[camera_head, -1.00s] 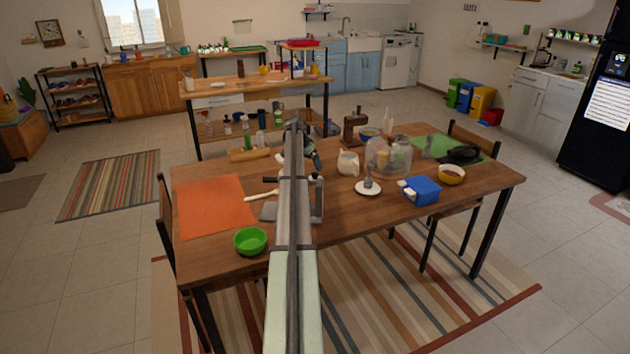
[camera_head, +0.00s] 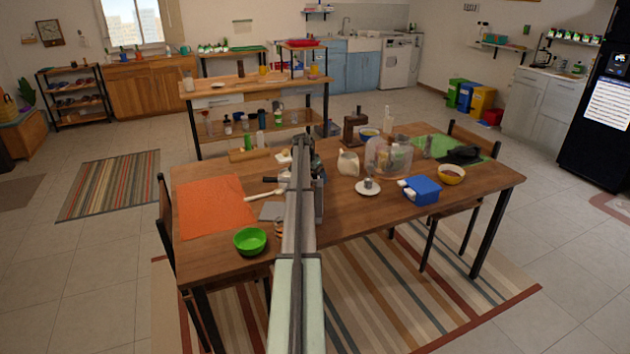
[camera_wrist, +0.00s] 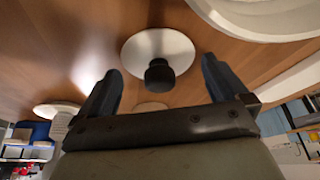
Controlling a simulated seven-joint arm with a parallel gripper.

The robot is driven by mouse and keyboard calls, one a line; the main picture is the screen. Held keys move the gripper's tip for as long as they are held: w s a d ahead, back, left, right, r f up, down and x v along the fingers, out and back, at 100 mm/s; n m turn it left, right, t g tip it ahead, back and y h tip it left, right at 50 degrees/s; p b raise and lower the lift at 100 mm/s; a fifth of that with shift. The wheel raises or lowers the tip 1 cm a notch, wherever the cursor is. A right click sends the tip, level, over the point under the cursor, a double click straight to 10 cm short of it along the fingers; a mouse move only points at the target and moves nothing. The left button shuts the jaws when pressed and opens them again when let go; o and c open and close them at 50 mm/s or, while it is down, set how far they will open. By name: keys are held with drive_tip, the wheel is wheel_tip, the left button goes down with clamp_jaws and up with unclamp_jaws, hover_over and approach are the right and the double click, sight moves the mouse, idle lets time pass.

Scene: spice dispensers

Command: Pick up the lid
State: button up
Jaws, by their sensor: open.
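The lid (camera_wrist: 136,48) is a pale round disc with a black knob (camera_wrist: 158,77), lying on the wooden table in the wrist view. My gripper (camera_wrist: 160,76) is open, with its two dark fingers apart. In that picture the knob appears between the fingertips, and nothing is held. How far the fingers are from the knob is hard to tell. In the head view, my own arm covers much of the area around the gripper, and I cannot make out the lid there for certain.
A large white round object (camera_wrist: 262,22) is near the lid in the wrist view.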

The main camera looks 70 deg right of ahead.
drive_tip(key=shift+c, duration=0.4)
drive_tip(key=c, duration=0.8)
drive_tip(key=shift+r, duration=0.15)
wheel_tip(320, 180, up, 13)
drive_tip(key=w+a+r+n+t+y, duration=0.1)
drive_tip(key=w+a+n+t, duration=0.1)
drive_tip(key=n, duration=0.5)
drive_tip(key=w+a+r+n+t+y, duration=0.1)
drive_tip(key=w+a+n, duration=0.3)
drive_tip(key=n, duration=0.4)
drive_tip(key=w+a+r+n+t+y, duration=0.1)
drive_tip(key=w+a+n+t+y, duration=0.1)
drive_tip(key=n, duration=0.5)
drive_tip(key=shift+w+a+n+t, duration=0.3)
drive_tip(key=shift+w+a+t, duration=0.2)
drive_tip(key=shift+t, duration=0.2)
